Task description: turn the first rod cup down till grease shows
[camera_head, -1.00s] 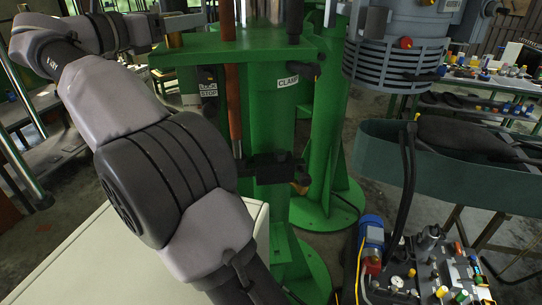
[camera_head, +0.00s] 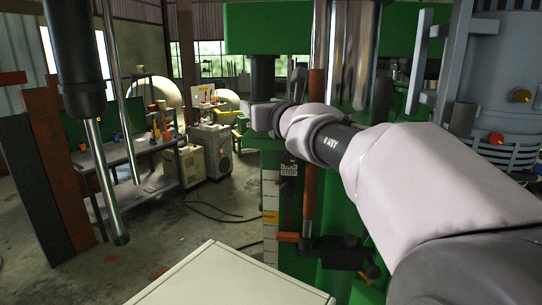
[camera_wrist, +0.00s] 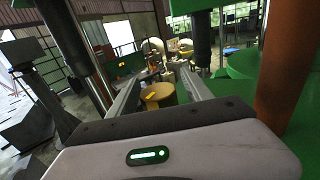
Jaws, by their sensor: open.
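In the wrist view, a brass-yellow cup (camera_wrist: 160,95) with a small raised tab on top shows between the two fingers of my gripper (camera_wrist: 160,74). The fingers are apart, one on each side of the cup. I cannot tell whether either touches it. No grease can be made out on it. In the head view my arm reaches in from the right, and its wrist end is at the green press frame (camera_head: 270,200). The fingers and the cup cannot be made out there.
A reddish-brown rod (camera_wrist: 285,70) stands close on the right in the wrist view; a dark column (camera_wrist: 202,42) stands nearer the middle. In the head view, a pale cabinet top (camera_head: 225,280) fills the front. A workbench (camera_head: 140,165) and open floor lie to the left.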

